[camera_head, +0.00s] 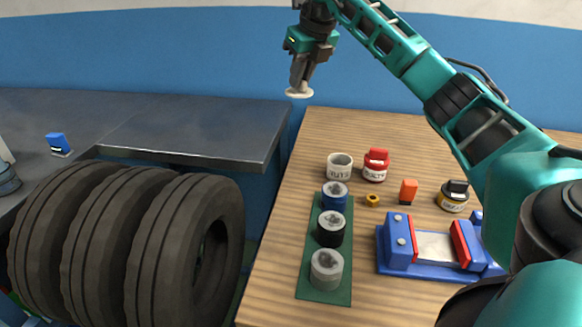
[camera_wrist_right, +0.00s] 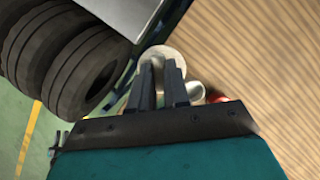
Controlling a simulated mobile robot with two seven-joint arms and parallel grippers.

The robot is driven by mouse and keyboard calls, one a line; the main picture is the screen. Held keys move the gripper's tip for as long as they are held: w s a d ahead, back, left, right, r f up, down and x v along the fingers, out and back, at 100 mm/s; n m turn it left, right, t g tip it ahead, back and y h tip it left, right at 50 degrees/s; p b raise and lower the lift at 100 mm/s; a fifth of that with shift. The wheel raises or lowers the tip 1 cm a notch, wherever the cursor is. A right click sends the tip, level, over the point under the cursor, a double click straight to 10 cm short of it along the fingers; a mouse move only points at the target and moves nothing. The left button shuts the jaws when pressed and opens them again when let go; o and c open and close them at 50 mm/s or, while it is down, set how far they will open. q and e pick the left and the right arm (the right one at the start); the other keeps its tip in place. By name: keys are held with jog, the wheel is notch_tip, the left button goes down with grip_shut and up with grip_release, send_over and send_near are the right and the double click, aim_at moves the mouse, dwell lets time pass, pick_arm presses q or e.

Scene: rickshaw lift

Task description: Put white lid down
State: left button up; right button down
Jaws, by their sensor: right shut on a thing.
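The white lid (camera_head: 299,93) hangs under my right gripper (camera_head: 301,72), near the back left edge of the wooden table. The gripper is shut on it and holds it above the table. In the right wrist view the lid (camera_wrist_right: 168,58) shows as a pale disc at the tips of my right gripper's fingers (camera_wrist_right: 162,72). An open white jar (camera_head: 340,167) labelled like "NUTS" stands on the table below and to the right of the lid. My left gripper is not in view.
A green strip (camera_head: 313,285) bears several cylinders. A red-lidded jar (camera_head: 376,165), a yellow ring (camera_head: 373,200), an orange block (camera_head: 408,191), a dark-lidded jar (camera_head: 453,196) and a blue vise-like fixture (camera_head: 397,247) stand around. Big tyres (camera_head: 190,245) and a grey bench (camera_head: 210,125) lie left.

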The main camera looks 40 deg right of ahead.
notch_tip(320, 180, down, 15)
jog(key=shift+f+b, duration=0.1)
jog(key=shift+b, duration=1.1)
jog(key=shift+f, duration=0.45)
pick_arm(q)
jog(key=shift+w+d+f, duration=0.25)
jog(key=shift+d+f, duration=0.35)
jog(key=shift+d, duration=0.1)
pick_arm(e)
jog(key=shift+f, duration=1.85)
pick_arm(q)
jog(key=shift+b, duration=0.3)
pick_arm(e)
jog(key=shift+f, duration=0.1)
jog(key=shift+f, duration=0.15)
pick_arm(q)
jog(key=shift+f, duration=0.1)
pick_arm(e)
jog(key=c, duration=1.1)
grip_release()
